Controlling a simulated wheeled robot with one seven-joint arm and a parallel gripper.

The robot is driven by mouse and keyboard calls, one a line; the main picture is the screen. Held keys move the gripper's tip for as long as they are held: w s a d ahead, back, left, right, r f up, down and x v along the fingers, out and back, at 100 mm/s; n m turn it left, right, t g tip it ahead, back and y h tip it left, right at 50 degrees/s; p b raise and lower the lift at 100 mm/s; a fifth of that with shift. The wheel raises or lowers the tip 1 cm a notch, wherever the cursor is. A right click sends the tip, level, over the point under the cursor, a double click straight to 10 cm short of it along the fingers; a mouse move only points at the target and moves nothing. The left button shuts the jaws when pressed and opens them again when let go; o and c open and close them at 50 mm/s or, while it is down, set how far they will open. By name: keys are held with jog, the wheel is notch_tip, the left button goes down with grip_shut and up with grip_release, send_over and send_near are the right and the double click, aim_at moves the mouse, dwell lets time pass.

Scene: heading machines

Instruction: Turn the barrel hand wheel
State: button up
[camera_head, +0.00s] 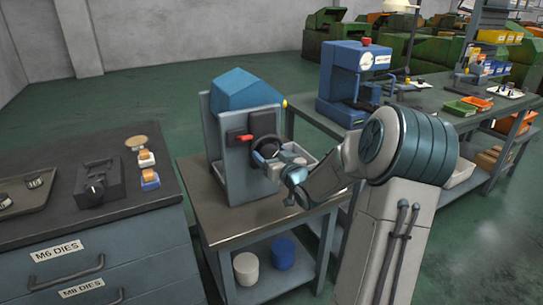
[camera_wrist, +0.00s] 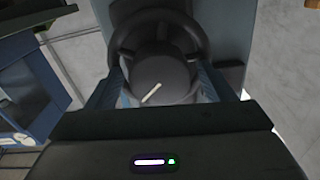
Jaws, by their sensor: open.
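The barrel hand wheel (camera_head: 264,143) is a dark round wheel on the front plate of a small blue and grey machine (camera_head: 238,170). In the wrist view the wheel's dark hub (camera_wrist: 162,72) faces me, with a pale line on its face slanting up to the right. Its thick ring-shaped rim shows behind the hub. My gripper (camera_head: 270,163) is at the wheel and partly covers it in the head view. In the wrist view my gripper's fingers (camera_wrist: 163,88) are open, one on each side of the hub. I cannot tell whether they touch it.
A red handle (camera_head: 243,137) sticks out beside the wheel. A grey tray (camera_head: 298,158) is close behind my gripper. A drawer cabinet (camera_head: 85,255) stands at left, and a long bench (camera_head: 425,100) with a blue press (camera_head: 343,80) at right. Open green floor lies behind.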

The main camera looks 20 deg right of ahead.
jog(key=c, duration=1)
jog(key=shift+b, duration=0.3)
jog(key=shift+f+n+b, duration=0.25)
jog(key=shift+n+b, duration=0.65)
jog(key=shift+b, duration=0.25)
jog(key=n+b, duration=0.2)
jog(key=b, duration=0.1)
jog(key=shift+a+n, duration=0.15)
jog(key=shift+n, duration=0.15)
jog(key=n+b, duration=0.3)
jog(key=b, duration=0.2)
jog(key=shift+n, duration=0.4)
jog(key=shift+r+n+b, duration=0.1)
jog(key=shift+n+b, duration=0.7)
jog(key=shift+r, duration=0.1)
